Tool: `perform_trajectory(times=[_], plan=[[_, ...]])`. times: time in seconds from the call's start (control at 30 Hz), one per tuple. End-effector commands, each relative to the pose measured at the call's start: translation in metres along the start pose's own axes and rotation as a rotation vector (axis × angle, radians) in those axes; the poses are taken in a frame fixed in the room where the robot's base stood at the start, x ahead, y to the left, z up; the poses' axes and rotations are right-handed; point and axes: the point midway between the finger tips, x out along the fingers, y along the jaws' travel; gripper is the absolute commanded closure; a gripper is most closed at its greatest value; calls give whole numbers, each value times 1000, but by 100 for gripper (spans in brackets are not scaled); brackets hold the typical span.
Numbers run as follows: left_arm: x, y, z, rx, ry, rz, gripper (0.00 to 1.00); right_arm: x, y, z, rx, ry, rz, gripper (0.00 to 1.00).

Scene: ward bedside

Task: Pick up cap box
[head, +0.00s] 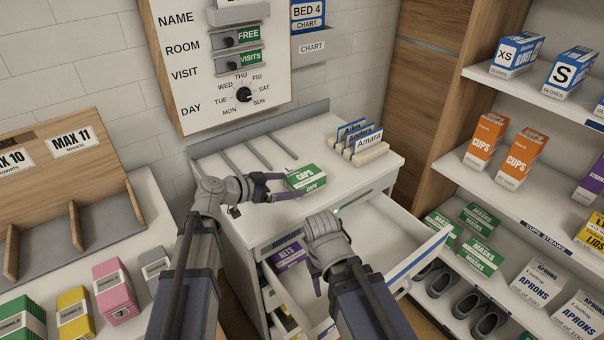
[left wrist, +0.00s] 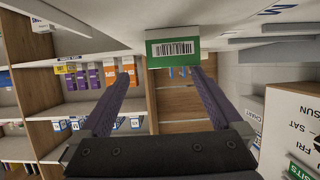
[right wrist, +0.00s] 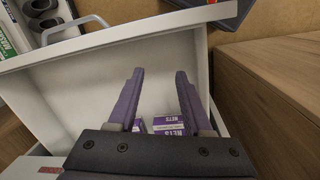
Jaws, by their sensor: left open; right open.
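The cap box (head: 306,178) is green and white, marked CAPS, and lies on top of the white bedside cabinet. In the left wrist view its green barcode end (left wrist: 172,49) faces me, just beyond the fingertips. My left gripper (head: 277,187) is open at the box's left side, with nothing held. It also shows in the left wrist view (left wrist: 160,76). My right gripper (right wrist: 158,74) is open and empty over the pulled-out drawer (right wrist: 75,88). In the head view its fingers are mostly hidden behind my right arm.
Purple NETS boxes (head: 289,256) are in the drawer. A name-card holder (head: 358,152) stands behind the cap box on the cabinet top (head: 232,150). A board with a dial (head: 221,75) hangs behind. Shelves with glove, cup and mask boxes (head: 470,249) stand right.

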Motion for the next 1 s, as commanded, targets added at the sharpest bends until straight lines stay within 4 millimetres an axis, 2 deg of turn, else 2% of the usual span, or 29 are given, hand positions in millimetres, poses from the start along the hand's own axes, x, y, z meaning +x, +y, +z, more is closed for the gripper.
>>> perform_trajectory(times=[0.27,0.47,0.7,1.0], plan=[[6,-16,-3,0,0,0,0,-1,2,-17,0,0,0,50],[8,-16,-3,1,0,0,0,0,2,-18,0,1,0,50],[31,-17,-3,2,0,1,0,9,1,-18,0,1,0,50],[42,-18,-6,2,0,1,0,10,0,-18,0,1,1,50]])
